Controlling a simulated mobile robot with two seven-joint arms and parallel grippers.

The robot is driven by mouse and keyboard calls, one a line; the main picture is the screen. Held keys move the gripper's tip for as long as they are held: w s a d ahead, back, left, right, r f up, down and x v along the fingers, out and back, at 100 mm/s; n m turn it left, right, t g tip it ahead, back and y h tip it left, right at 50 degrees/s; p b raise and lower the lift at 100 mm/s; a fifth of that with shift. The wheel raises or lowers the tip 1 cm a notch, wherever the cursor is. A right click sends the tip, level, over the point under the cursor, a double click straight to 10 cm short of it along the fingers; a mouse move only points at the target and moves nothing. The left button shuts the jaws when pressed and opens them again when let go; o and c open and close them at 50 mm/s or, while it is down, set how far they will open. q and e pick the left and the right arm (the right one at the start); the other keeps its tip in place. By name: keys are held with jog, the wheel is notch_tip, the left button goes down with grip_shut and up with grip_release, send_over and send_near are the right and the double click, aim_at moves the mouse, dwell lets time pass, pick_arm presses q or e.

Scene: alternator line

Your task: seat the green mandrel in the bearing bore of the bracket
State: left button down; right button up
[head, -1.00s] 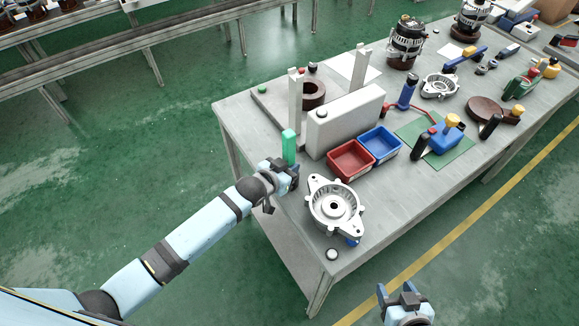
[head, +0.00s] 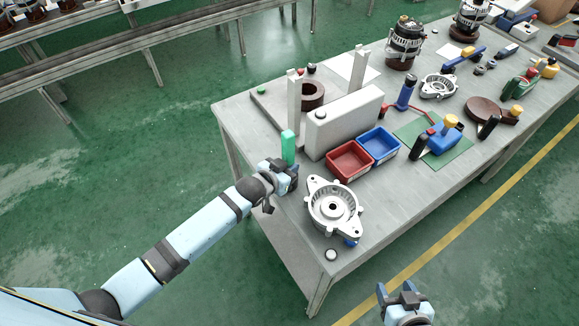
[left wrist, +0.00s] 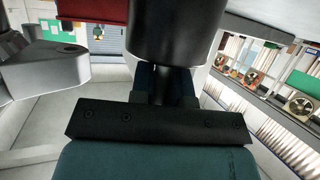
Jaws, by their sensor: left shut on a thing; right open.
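The green mandrel (head: 288,147) stands upright in my left gripper (head: 288,170), which is shut on it over the table's near left edge. In the left wrist view a dark cylinder (left wrist: 175,35) fills the top centre above the jaws; I cannot tell which part of the held thing it is. The silver bracket (head: 335,208) lies on the table to the right of my left gripper, apart from the mandrel. Its round bearing bore (head: 333,208) faces up and looks empty. My right gripper (head: 402,293) is open and empty, off the table at the bottom of the head view.
A red bin (head: 349,176) and a blue bin (head: 393,156) stand behind the bracket. A white block-shaped unit (head: 345,122) with two uprights is beyond the mandrel. A white-topped button (head: 331,255) sits at the near corner.

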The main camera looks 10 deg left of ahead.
pick_arm(q)
jog(key=shift+s+a+f, duration=0.1)
jog(key=shift+a+f, duration=0.1)
jog(key=shift+f, duration=0.25)
dwell(0.3)
jog(key=shift+r, duration=0.15)
